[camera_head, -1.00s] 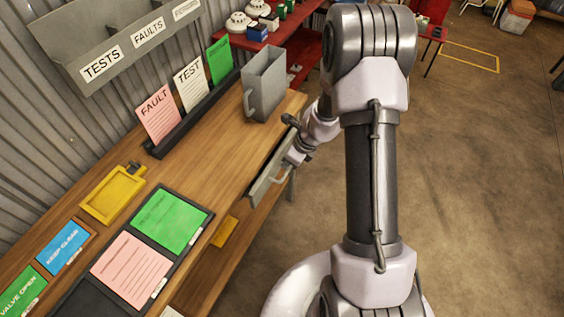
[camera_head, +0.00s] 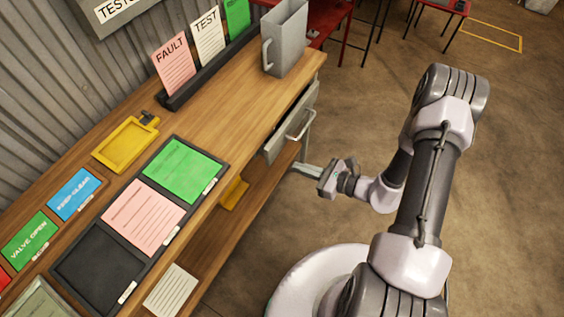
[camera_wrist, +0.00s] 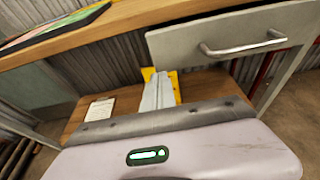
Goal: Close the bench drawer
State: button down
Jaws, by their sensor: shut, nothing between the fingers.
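The bench drawer (camera_head: 280,139) has a grey front and a bar handle (camera_head: 301,125). It sits under the front edge of the wooden bench (camera_head: 238,112), near its far end. Its front looks close to the bench edge; I cannot tell if a small gap remains. The drawer front also shows in the wrist view (camera_wrist: 185,44), upper right, with its handle (camera_wrist: 243,46). My gripper (camera_head: 308,171) is shut and empty, in front of the bench, below and apart from the handle. Its fingers (camera_wrist: 158,92) point toward the space under the bench top.
A lower wooden shelf (camera_wrist: 205,112) carries a yellow item (camera_wrist: 148,74) and a paper card (camera_wrist: 99,109). The bench top holds a grey jug (camera_head: 286,42), a yellow tray (camera_head: 125,145) and a dark card board (camera_head: 100,270). The floor to the right is open.

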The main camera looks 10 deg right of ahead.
aim_at(271, 157)
jog(key=x, duration=0.2)
jog(key=b+x, duration=0.1)
jog(key=x, duration=0.3)
jog(key=shift+w+a+r+b, duration=0.1)
jog(key=shift+a+r+b, duration=0.2)
jog(key=shift+b, duration=0.1)
jog(key=shift+w+a+r, duration=0.15)
jog(key=shift+w+a, duration=0.2)
